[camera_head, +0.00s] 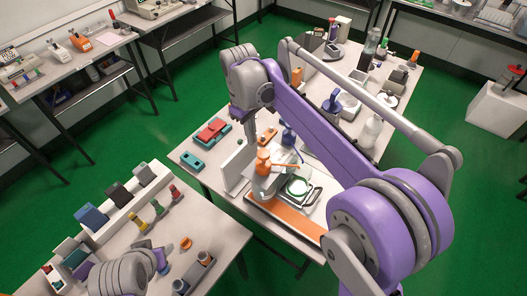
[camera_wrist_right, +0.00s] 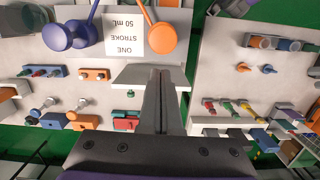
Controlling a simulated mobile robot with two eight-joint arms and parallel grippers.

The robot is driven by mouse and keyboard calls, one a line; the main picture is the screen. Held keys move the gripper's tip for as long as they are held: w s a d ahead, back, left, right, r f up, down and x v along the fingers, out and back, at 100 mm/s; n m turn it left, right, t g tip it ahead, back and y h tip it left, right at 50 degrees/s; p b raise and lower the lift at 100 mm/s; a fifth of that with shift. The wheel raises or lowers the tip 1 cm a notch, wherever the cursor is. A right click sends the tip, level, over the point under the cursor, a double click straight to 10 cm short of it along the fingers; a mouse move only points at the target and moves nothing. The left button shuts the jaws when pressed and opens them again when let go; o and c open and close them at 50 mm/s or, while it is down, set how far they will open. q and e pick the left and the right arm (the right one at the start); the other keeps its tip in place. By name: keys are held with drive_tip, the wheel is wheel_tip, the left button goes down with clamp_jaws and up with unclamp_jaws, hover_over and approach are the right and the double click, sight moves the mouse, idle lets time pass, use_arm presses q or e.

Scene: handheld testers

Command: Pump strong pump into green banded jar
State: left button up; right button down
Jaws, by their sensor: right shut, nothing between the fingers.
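An orange pump (camera_head: 264,161) and a blue pump (camera_head: 288,138) stand on the middle table. Both pump heads, orange (camera_wrist_right: 161,40) and blue (camera_wrist_right: 58,36), show in the right wrist view. A white label (camera_wrist_right: 125,33) between them reads "ONE STROKE 50 mL", upside down; I cannot tell which pump it belongs to. The green-banded jar (camera_head: 298,186) stands just right of the orange pump. My right gripper (camera_wrist_right: 160,76) is shut and empty, close to the orange pump, with its fingertips apart from the pump head.
A white upright panel (camera_head: 238,166) stands left of the orange pump. A red and teal device (camera_head: 211,130) lies farther left. An orange strip (camera_head: 288,218) runs along the table's front. Bottles and devices crowd the table's far part. A second table (camera_head: 215,232) stands at lower left.

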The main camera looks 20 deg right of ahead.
use_arm(q)
drive_tip(key=shift+w+r+p, duration=0.15)
drive_tip(key=shift+r+p, duration=0.15)
drive_tip(key=shift+r, duration=0.15)
use_arm(e)
wheel_tip(320, 180, up, 8)
drive_tip(key=shift+w+a+f, duration=0.2)
drive_tip(key=shift+w+a, duration=0.05)
drive_tip(key=shift+w, duration=0.15)
